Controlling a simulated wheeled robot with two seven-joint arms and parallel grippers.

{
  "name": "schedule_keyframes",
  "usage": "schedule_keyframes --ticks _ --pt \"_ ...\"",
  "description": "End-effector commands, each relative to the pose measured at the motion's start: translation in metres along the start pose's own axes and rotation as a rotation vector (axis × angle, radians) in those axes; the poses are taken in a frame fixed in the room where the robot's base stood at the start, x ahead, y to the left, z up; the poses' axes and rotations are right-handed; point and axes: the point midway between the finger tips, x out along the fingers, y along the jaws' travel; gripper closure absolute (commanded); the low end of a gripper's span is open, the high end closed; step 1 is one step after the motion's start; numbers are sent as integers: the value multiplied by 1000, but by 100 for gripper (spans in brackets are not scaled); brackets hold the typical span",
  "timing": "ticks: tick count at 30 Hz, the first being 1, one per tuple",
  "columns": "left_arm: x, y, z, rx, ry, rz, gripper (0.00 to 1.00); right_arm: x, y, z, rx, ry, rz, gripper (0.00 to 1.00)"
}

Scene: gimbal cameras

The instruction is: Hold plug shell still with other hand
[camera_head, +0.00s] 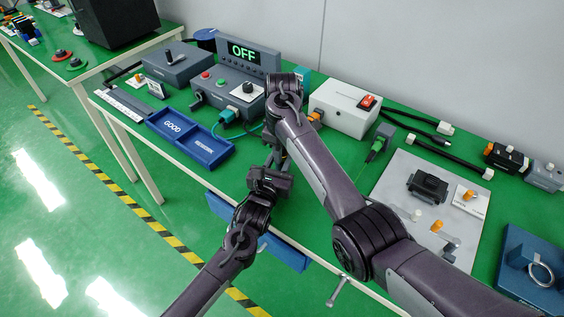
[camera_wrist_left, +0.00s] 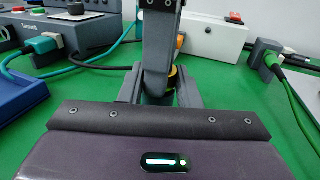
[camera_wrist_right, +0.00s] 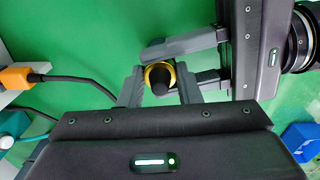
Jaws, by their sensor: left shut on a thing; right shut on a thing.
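The plug shell (camera_wrist_right: 160,77) shows in the right wrist view as a round piece with a yellow ring and a black end. My right gripper (camera_wrist_right: 158,88) is shut on it, one finger on each side. My left gripper (camera_wrist_right: 200,62) comes in from the right of that view and is also shut on it. In the left wrist view a yellow bit of the shell (camera_wrist_left: 173,76) shows between the fingers, mostly hidden behind them. In the head view both grippers meet above the table's front edge, and the shell is hidden there.
A blue tray marked GOOD and REWORK (camera_head: 190,138) lies left of the grippers. Behind stands a grey tester (camera_head: 228,92) reading OFF, with a teal plug and cable. A white box with a red switch (camera_head: 345,108) and a grey board (camera_head: 405,180) stand to the right.

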Motion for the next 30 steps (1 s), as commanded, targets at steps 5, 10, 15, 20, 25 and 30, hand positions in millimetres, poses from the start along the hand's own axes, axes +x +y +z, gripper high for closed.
schedule_keyframes --ticks 5,10,15,20,25,30 --pt "0 0 0 0 0 0 100 -1 1 0 -1 2 3 59" --pt "0 0 0 0 0 0 100 0 1 0 -3 1 2 48" --pt "0 0 0 0 0 0 100 -2 1 0 -4 2 2 48" --pt "0 0 0 0 0 -1 100 -22 1 -1 -6 3 4 48" --pt "0 0 0 0 0 -1 100 -41 0 0 -5 2 2 48" --pt "0 0 0 0 0 -1 100 -46 0 0 -5 0 1 48"
